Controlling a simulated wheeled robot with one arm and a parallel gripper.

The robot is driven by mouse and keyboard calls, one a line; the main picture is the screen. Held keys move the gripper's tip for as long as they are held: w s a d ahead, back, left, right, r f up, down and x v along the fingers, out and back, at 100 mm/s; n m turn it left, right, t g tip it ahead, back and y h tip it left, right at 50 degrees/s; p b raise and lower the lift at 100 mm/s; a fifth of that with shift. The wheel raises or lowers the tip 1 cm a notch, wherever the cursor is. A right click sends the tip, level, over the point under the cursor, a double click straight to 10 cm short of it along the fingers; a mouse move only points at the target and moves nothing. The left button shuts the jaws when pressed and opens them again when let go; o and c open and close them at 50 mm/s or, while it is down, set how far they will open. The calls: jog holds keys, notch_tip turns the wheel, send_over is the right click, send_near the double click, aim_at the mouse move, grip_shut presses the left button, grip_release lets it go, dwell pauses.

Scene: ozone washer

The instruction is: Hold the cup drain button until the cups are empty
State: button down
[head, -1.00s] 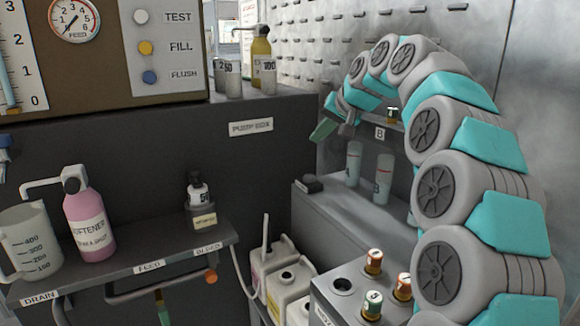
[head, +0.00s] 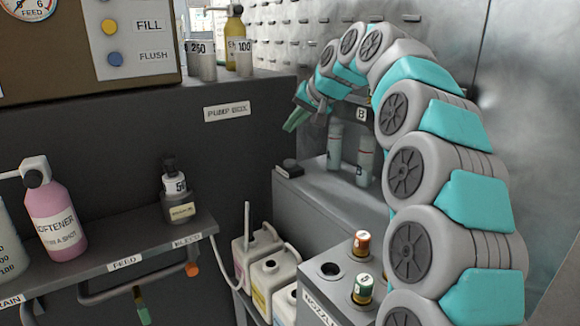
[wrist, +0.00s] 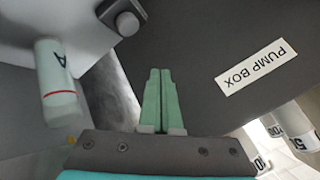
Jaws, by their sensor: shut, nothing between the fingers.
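Two pale cylindrical cups, the left one (head: 334,147) and the right one marked B (head: 364,164), stand on a grey ledge by the back wall in the head view. A pale cylinder marked A with a red line (wrist: 58,90) shows at the left of the wrist view. A small dark block (head: 289,169) sits at the ledge's left end. The wrist view shows a round grey button (wrist: 127,24) on a dark block. My gripper (head: 293,120) is shut and empty, above the dark block and apart from it. Its green fingers (wrist: 159,100) are together. Liquid inside the cups cannot be made out.
The dark pump box wall, labelled PUMP BOX (head: 227,111), stands left of my gripper. Below are a shelf with a pink softener bottle (head: 55,220), several jugs (head: 268,283) and a nozzle rack (head: 328,290). A perforated panel (head: 300,40) is behind.

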aim_at(292, 163)
jog(key=shift+f+b, duration=1.75)
jog(key=shift+f, duration=1.45)
jog(key=shift+f, duration=0.15)
jog(key=shift+f, duration=0.25)
jog(key=shift+f+b, duration=0.3)
jog(key=shift+f, duration=0.3)
jog(key=shift+r, duration=0.1)
dwell(2.3)
jog(key=shift+r+p, duration=0.65)
jog(key=shift+r, duration=0.25)
jog(key=shift+r+p, duration=1.65)
jog(key=shift+r, duration=0.85)
